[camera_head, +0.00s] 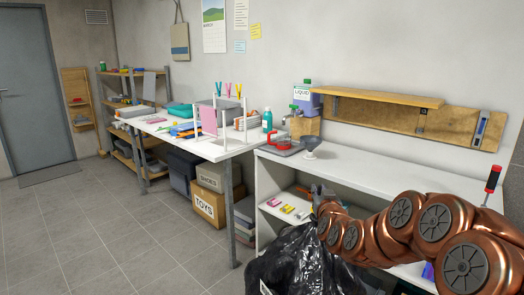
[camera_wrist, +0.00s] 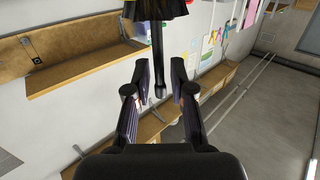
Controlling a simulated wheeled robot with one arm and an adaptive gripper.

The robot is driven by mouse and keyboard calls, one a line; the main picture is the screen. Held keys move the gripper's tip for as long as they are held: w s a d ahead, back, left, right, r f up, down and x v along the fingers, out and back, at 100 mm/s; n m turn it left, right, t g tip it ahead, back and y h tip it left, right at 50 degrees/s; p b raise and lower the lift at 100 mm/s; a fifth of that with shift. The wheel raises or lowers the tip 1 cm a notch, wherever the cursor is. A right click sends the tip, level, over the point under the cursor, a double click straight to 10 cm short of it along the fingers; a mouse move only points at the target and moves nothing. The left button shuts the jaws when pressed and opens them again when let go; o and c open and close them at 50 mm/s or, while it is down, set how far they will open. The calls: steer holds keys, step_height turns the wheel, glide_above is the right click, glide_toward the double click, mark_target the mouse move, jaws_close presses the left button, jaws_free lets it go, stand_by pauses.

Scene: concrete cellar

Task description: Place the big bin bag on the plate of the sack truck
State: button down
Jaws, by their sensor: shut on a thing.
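The big bin bag (camera_head: 300,262) is black and shiny. It hangs below my gripper (camera_head: 322,194) at the bottom middle of the head view, in front of the white bench, and its lower part is cut off by the frame edge. In the wrist view my gripper (camera_wrist: 160,95) has its fingers on both sides of a thin dark stem, which seems to be the neck of the bag. Dark folds (camera_wrist: 160,8) flare at the top of that view. My gripper is shut on the bag. The sack truck and its plate are not in view.
The white bench (camera_head: 375,172) with a lower shelf stands close behind the bag. A white table (camera_head: 205,148) with cardboard boxes (camera_head: 215,204) beneath it stands further left. A wooden wall shelf (camera_head: 385,97) hangs above the bench. Tiled floor (camera_head: 90,235) is free at the left.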

step_height(320, 180, up, 15)
steer(key=p, duration=1.4)
steer(key=shift+f, duration=0.1)
